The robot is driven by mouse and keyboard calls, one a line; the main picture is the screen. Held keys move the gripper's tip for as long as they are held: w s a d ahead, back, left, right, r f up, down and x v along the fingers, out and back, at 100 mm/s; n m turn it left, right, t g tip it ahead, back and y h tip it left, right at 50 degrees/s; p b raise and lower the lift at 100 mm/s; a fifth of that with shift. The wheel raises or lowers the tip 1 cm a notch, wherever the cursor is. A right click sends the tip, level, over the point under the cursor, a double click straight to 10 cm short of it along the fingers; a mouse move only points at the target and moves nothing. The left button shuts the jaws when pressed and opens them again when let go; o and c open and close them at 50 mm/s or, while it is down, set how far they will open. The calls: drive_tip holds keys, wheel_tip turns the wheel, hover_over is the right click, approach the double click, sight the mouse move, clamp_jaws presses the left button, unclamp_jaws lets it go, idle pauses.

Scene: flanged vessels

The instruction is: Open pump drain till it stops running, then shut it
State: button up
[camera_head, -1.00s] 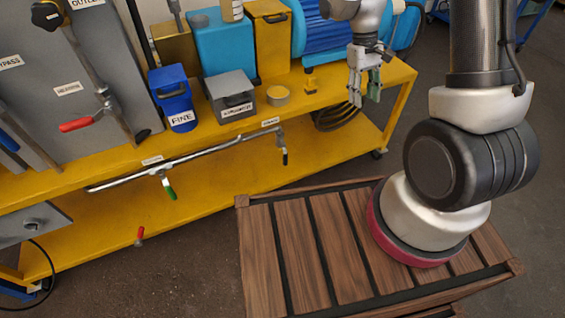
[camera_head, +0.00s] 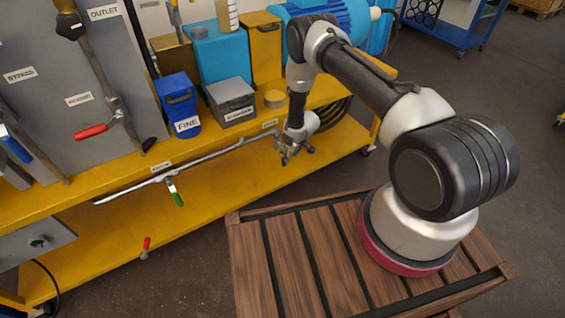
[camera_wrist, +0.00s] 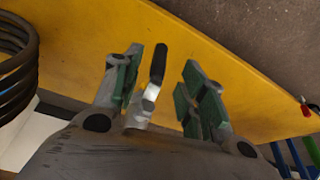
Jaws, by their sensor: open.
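A small valve with a black-tipped lever (camera_wrist: 158,64) sits at the right end of the grey pipe under the yellow shelf. In the wrist view the lever stands between the two green-padded fingers of my gripper (camera_wrist: 162,85), with gaps on both sides. My gripper is open. In the head view my gripper (camera_head: 292,157) is at that pipe end and mostly hides the lever. A label (camera_head: 270,124) is on the shelf edge above, too small to read. No running liquid is visible.
A green-handled valve (camera_head: 174,192) hangs on the pipe (camera_head: 205,158) to the left. A red-handled valve (camera_head: 146,246) is lower left. The yellow shelf edge (camera_head: 215,146) runs just above the pipe. A coiled black hose (camera_wrist: 14,55) is beside my gripper. The slatted wooden deck (camera_head: 285,255) lies in front.

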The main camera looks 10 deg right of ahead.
drive_tip(key=x, duration=0.5)
drive_tip(key=w+x, duration=0.1)
drive_tip(key=x, duration=0.1)
drive_tip(key=shift+a+f, duration=0.15)
drive_tip(key=shift+a, duration=0.2)
clamp_jaws()
